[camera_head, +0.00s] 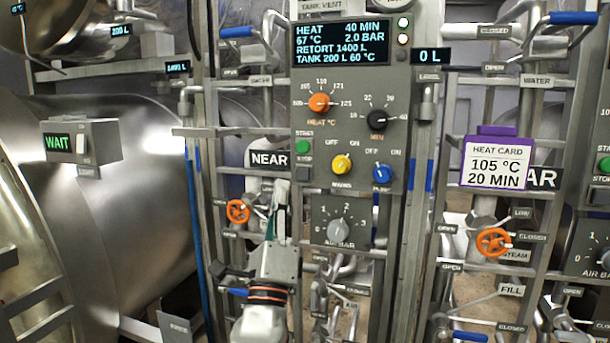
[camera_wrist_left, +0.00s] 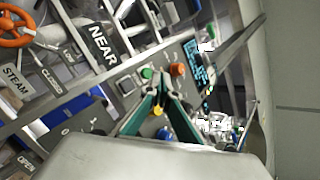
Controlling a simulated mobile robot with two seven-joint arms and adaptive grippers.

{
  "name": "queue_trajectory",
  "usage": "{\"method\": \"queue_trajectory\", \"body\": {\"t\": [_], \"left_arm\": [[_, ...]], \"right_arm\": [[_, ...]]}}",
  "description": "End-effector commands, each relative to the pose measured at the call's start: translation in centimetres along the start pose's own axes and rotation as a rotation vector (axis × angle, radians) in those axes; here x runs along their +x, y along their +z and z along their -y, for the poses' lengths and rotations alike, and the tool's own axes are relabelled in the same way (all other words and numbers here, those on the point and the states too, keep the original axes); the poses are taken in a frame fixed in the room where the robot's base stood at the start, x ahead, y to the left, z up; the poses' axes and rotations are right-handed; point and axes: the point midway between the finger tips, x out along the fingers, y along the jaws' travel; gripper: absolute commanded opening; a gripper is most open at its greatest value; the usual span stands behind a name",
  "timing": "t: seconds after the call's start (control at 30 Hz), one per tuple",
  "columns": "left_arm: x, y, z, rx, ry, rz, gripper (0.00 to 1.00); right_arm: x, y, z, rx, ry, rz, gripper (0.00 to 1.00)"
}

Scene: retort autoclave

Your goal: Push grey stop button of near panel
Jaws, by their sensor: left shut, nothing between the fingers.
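The near panel (camera_head: 348,290) stands upright in the middle of the head view, to the right of the NEAR sign (camera_head: 269,159). Its grey stop button (camera_head: 303,174) sits below the green start button (camera_head: 303,146). My left gripper (camera_head: 281,186) is shut and empty, pointing up just left of and below the stop button. In the left wrist view the teal fingers (camera_wrist_left: 163,72) meet in front of the panel. There, the grey button (camera_wrist_left: 126,86) shows to the left of the fingertips, beside the green button (camera_wrist_left: 147,73). I cannot tell the gap to the panel. My right gripper is out of view.
The panel also carries an orange heat knob (camera_head: 319,102), a yellow knob (camera_head: 341,164), a blue knob (camera_head: 381,173) and an air bar dial (camera_head: 340,229). Orange valve wheels (camera_head: 238,211) and pipes flank it. A purple heat card (camera_head: 496,160) hangs at right.

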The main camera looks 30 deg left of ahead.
Motion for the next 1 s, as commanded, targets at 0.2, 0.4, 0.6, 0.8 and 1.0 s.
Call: {"method": "queue_trajectory", "body": {"t": [0.2, 0.4, 0.6, 0.8, 1.0], "left_arm": [[0.1, -0.1, -0.1, -0.002, 0.001, -0.002, 0.0], [1.0, -0.8, -0.8, -0.003, 0.0, -0.002, 0.0], [2.8, -2.3, -2.2, -0.003, 0.001, -0.003, 0.0], [4.5, -3.6, -3.6, -0.003, 0.001, -0.003, 0.0], [5.6, -4.4, -4.4, -0.003, 0.001, -0.003, 0.0]], "right_arm": [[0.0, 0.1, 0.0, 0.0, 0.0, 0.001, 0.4], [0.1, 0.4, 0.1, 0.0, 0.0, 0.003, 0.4], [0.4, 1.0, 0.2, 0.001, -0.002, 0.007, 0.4], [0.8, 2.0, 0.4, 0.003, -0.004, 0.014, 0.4], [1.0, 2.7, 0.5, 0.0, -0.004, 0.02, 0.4]]}}
